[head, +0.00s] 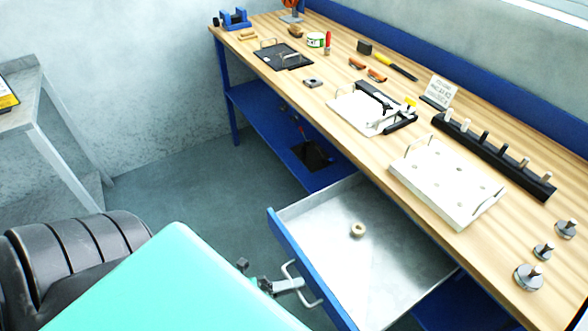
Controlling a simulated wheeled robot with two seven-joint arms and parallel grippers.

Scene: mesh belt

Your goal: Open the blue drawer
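The blue drawer (300,268) is pulled well out from under the workbench. Its blue front stands away from the bench and its grey metal inside is visible. A small beige ring (358,230) lies on the drawer floor. A curved metal handle (299,284) is on the drawer front. My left gripper (284,286) is at the handle, its grey finger overlapping the bar in the head view. The rest of it is mostly hidden behind the teal shape, so its grip on the bar is unclear. My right gripper is not in view.
The wooden bench top holds a white tray (446,183), a black rack with several pegs (492,152), a clamp fixture (372,108) and metal weights (528,277). A blue lower shelf (262,112) is behind the drawer. A grey table (20,100) stands left. Floor between is clear.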

